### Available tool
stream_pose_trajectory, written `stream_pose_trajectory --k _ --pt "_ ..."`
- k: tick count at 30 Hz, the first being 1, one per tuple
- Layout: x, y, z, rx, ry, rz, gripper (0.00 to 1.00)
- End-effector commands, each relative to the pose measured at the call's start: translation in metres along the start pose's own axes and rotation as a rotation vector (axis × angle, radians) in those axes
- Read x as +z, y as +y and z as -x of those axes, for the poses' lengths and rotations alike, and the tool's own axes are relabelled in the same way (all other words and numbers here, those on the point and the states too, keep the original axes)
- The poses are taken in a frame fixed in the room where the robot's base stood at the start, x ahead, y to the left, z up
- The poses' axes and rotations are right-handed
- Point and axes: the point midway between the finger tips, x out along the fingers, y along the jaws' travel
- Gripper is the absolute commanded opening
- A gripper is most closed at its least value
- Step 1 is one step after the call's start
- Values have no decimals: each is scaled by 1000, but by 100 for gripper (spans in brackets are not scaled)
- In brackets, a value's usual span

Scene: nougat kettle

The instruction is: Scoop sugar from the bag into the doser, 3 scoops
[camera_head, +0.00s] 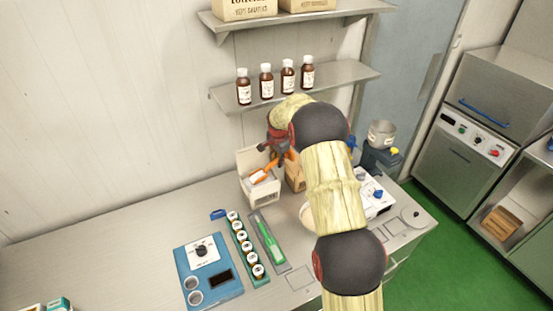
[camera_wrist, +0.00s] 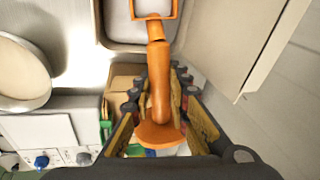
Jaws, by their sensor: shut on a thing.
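My gripper (camera_head: 281,153) is shut on the handle of an orange scoop (camera_head: 259,177). In the wrist view, the handle of the scoop (camera_wrist: 158,75) lies between my fingers (camera_wrist: 161,92), and its bowl is cut off by the top edge. The scoop's bowl is over or in the open top of a white box-like container (camera_head: 264,195), which looks like the doser. Whether the bowl holds sugar I cannot tell. A brown bag (camera_head: 295,180) stands just right of the container, partly hidden by my arm; its inside is not visible.
A blue device (camera_head: 205,257), a green rack of small jars (camera_head: 240,240) and a tray with a green tool (camera_head: 268,240) lie in front. A shelf with brown bottles (camera_head: 266,82) hangs above. A metal pot (camera_head: 382,134) stands right. The left counter is mostly clear.

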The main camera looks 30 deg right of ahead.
Motion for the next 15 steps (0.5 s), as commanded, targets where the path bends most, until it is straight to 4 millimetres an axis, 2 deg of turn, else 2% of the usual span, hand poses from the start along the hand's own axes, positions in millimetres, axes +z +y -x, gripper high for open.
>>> stream_pose_trajectory --k 5,11,15 --pt "-7 -2 9 -4 -44 -11 0" --pt "-23 -2 6 -5 -121 -32 0" --pt "-25 -5 18 -7 -133 -31 0"
